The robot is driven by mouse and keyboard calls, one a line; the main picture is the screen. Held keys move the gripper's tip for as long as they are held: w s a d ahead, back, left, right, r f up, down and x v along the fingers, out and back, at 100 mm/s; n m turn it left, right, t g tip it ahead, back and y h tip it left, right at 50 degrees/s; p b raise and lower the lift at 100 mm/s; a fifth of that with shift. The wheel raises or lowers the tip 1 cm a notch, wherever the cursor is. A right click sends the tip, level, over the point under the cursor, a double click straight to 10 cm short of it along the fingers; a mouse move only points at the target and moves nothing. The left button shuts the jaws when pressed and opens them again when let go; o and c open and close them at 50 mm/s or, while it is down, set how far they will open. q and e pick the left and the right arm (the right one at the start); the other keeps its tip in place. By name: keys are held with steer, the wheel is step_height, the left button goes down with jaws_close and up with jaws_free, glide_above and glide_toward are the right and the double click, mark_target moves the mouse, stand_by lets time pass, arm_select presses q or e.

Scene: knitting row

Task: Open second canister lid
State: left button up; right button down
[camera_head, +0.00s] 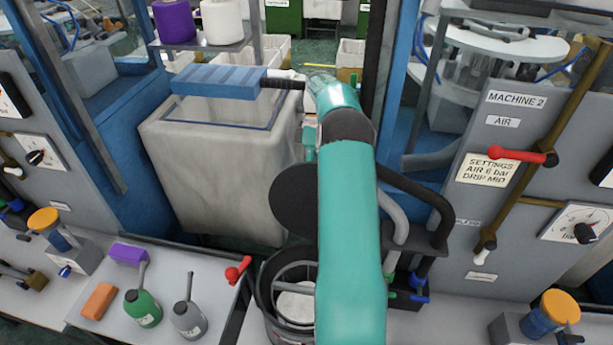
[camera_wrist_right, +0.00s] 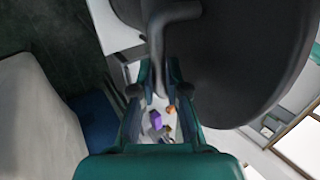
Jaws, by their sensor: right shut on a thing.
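A round canister (camera_head: 268,303) stands at the bottom centre of the head view, partly behind my right arm. Its top is open and something pale shows inside. A dark round lid (camera_head: 293,203) stands tilted up above and behind the opening, its right part hidden by my arm. In the right wrist view the lid (camera_wrist_right: 245,60) fills the upper right, with a grey bar handle (camera_wrist_right: 157,45) on it. My right gripper (camera_wrist_right: 153,92) is shut on the handle, between its two teal fingers. In the head view its fingers are hidden behind the arm. My left gripper is out of view.
A large pale bin (camera_head: 215,185) stands behind the canister, with a blue ridged piece (camera_head: 220,81) over it. Dark pipes (camera_head: 425,205) are close on the right.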

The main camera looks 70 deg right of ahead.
steer(key=shift+d+f, duration=0.1)
steer(key=shift+f, duration=0.1)
stand_by(0.3)
steer(key=c, duration=1.2)
jaws_free()
steer(key=shift+r, duration=0.1)
